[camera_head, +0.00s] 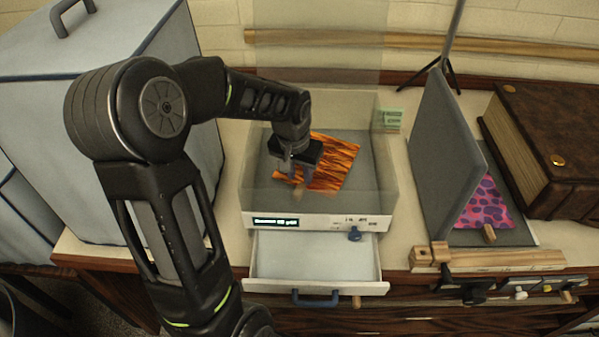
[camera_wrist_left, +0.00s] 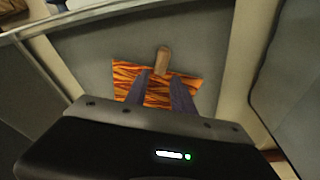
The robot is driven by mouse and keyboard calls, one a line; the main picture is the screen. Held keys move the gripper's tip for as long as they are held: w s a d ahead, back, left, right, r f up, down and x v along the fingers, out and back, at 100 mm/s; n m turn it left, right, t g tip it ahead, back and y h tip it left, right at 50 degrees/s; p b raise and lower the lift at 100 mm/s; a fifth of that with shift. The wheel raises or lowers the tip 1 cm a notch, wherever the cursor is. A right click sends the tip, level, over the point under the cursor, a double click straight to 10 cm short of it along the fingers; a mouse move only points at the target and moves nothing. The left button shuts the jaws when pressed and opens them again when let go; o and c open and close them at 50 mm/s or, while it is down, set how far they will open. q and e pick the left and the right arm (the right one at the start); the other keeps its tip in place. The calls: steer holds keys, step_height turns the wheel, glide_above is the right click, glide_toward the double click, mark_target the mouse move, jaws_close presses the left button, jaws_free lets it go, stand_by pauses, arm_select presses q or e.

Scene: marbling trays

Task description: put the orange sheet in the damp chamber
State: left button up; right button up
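The orange sheet (camera_head: 335,162), with dark wavy streaks, lies on the grey floor of the clear-walled damp chamber (camera_head: 367,205). The sheet also shows in the left wrist view (camera_wrist_left: 125,76), with a wooden tab (camera_wrist_left: 163,60) at its edge. My left gripper (camera_head: 293,179) is inside the chamber's walls, low over the sheet near the tab. In the left wrist view its two fingers (camera_wrist_left: 162,80) stand apart, with the tab just beyond the gap between their tips. The gripper hides part of the sheet. My right gripper is not in view.
A clear panel (camera_head: 330,45) stands upright behind the chamber. An empty drawer (camera_head: 315,258) is pulled out below it. To the right, a tilted grey board (camera_head: 440,150) stands over a pink and purple sheet (camera_head: 485,208). A thick brown book (camera_head: 560,130) lies beyond.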

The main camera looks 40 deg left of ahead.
arm_select(q)
steer(key=shift+o, duration=0.8)
steer(key=shift+r, duration=0.15)
steer(key=shift+r, duration=0.2)
step_height(320, 180, up, 11)
steer(key=s, duration=0.2)
steer(key=shift+s+d+r+b, duration=0.2)
steer(key=shift+d+b, duration=0.1)
steer(key=shift+b, duration=0.1)
